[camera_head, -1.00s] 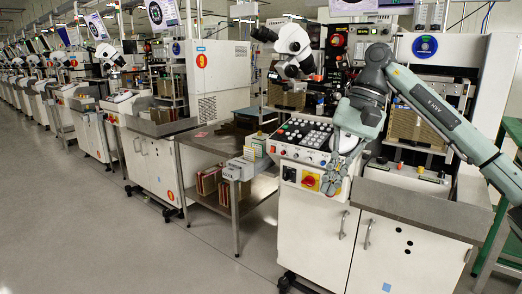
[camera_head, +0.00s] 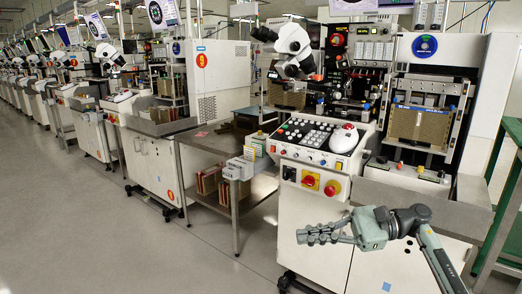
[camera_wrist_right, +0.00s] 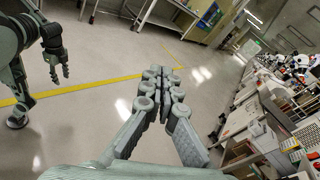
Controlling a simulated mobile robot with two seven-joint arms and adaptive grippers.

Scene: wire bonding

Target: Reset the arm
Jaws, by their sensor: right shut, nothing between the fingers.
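My right gripper (camera_head: 312,235) is grey-green and points left in the head view, low in front of the white machine cabinet. In the right wrist view its fingers (camera_wrist_right: 165,85) are shut against each other with nothing between them, above the grey floor. The right arm (camera_head: 430,250) comes in from the lower right, clear of the machine's panel. My left gripper (camera_wrist_right: 58,68) shows only in the right wrist view, hanging at the upper left; whether it is open or shut is unclear.
The machine's keypad panel (camera_head: 305,133) with red knobs and a white mouse-like device (camera_head: 343,138) is above the right gripper. A metal side table (camera_head: 205,150) stands left. The grey floor (camera_head: 120,240) is clear in front. A yellow line (camera_wrist_right: 85,88) crosses it.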

